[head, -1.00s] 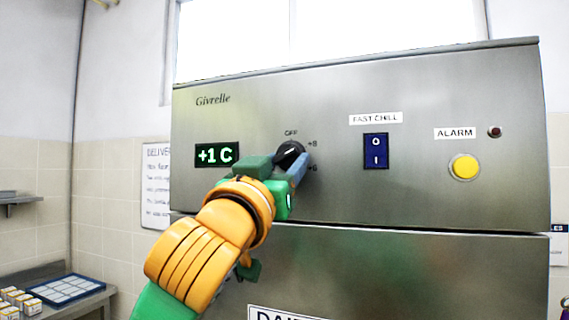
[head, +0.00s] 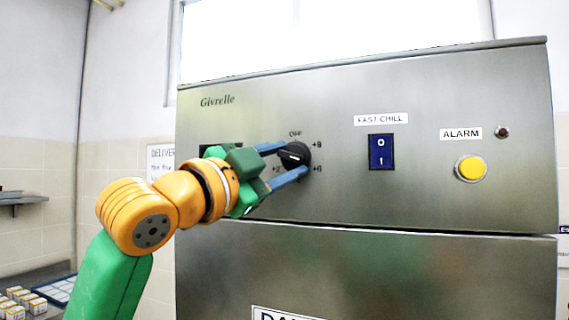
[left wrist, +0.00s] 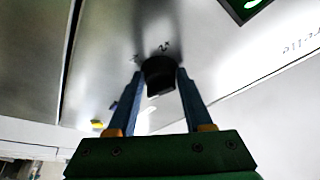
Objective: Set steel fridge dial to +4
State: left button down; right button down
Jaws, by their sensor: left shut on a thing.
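The black fridge dial (head: 294,156) sits on the steel front panel, with OFF above it, +8 and +6 on its right and +2 at its lower left. No +4 mark is readable. A white pointer line shows on the dial, but its exact direction is hard to tell. My left gripper (head: 294,159) is shut on the dial, one blue finger above and one below. In the left wrist view the dial (left wrist: 159,76) sits between both fingers. The temperature display (left wrist: 245,8) shows only partly there; its reading is hidden in the head view. My right gripper is out of view.
Right of the dial are the blue FAST CHILL switch (head: 381,152), the yellow alarm button (head: 470,168) and a small dark red lamp (head: 502,132). A shelf with small boxes (head: 22,301) stands at the lower left. The panel between dial and switch is clear.

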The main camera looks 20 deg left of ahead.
pick_arm(q)
jog(key=m, duration=0.1)
jog(key=m+g, duration=0.1)
jog(key=m, duration=0.1)
jog(key=m+h, duration=0.1)
jog(key=shift+a+r, duration=0.1)
jog(key=shift+r, duration=0.15)
jog(key=m+g, duration=0.2)
jog(key=m, duration=0.2)
jog(key=shift+r, duration=0.15)
jog(key=m+g+y, duration=0.1)
jog(key=m, duration=0.2)
jog(key=shift+r+m, duration=0.1)
jog(key=shift+m, duration=0.3)
jog(key=shift+m+g+y, duration=0.4)
jog(key=shift+m+g, duration=0.1)
jog(key=shift+m, duration=0.4)
jog(key=shift+c, duration=1.6)
grip_release()
jog(key=shift+s+r, duration=0.1)
